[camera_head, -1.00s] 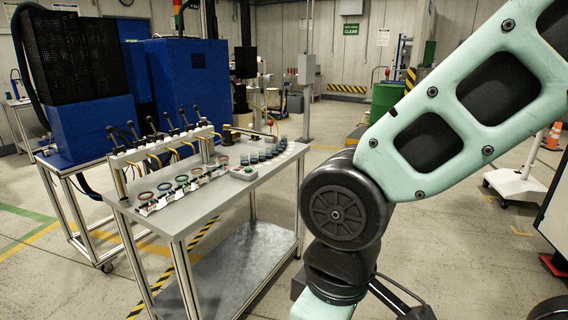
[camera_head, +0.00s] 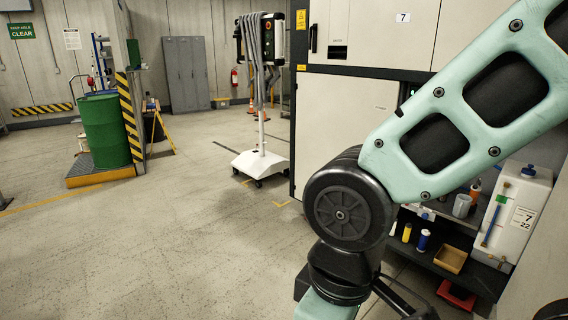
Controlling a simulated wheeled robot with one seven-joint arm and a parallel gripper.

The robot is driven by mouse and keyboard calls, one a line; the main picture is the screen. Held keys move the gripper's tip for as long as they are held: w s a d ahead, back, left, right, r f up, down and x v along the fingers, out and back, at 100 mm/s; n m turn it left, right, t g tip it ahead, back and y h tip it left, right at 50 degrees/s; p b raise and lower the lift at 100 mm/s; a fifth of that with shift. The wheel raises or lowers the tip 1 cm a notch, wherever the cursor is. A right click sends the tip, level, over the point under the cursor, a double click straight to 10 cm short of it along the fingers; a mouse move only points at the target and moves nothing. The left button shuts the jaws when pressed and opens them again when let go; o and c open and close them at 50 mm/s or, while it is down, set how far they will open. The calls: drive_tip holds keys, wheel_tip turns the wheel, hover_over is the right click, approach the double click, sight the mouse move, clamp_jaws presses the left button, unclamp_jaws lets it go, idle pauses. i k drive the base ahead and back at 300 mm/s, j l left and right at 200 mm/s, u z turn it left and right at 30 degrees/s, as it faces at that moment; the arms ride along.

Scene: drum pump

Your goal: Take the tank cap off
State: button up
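A white tank (camera_head: 512,222) stands at the right, beside the large cabinet. A blue strip or tube with a yellow lower end runs down the tank's front. My arm crosses the right half of the view, to the left of the tank and in front of the cabinet. My gripper is out of view.
Bottles, a cup (camera_head: 461,206) and a yellow tray (camera_head: 450,259) are on the shelves left of the tank. A red tray (camera_head: 456,293) lies lower. A wheeled stand (camera_head: 260,165) and a green drum (camera_head: 103,130) stand further off.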

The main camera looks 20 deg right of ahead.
sight(528, 172)
drive_tip(key=i+z, duration=0.2)
drive_tip(key=z, duration=0.2)
drive_tip(key=i+z, duration=0.15)
drive_tip(key=z, duration=0.25)
drive_tip(key=i+z, duration=0.2)
drive_tip(key=z, duration=0.25)
drive_tip(key=i+j+z, duration=0.15)
drive_tip(key=z, duration=0.25)
drive_tip(key=i+j+z, duration=0.15)
drive_tip(key=z, duration=0.25)
drive_tip(key=i+j+z, duration=0.15)
drive_tip(key=i+j+u, duration=0.35)
drive_tip(key=i, duration=0.4)
drive_tip(key=i+u, duration=0.35)
drive_tip(key=i, duration=0.45)
drive_tip(key=i+l+u, duration=0.1)
drive_tip(key=i+l, duration=0.3)
drive_tip(key=i, duration=0.15)
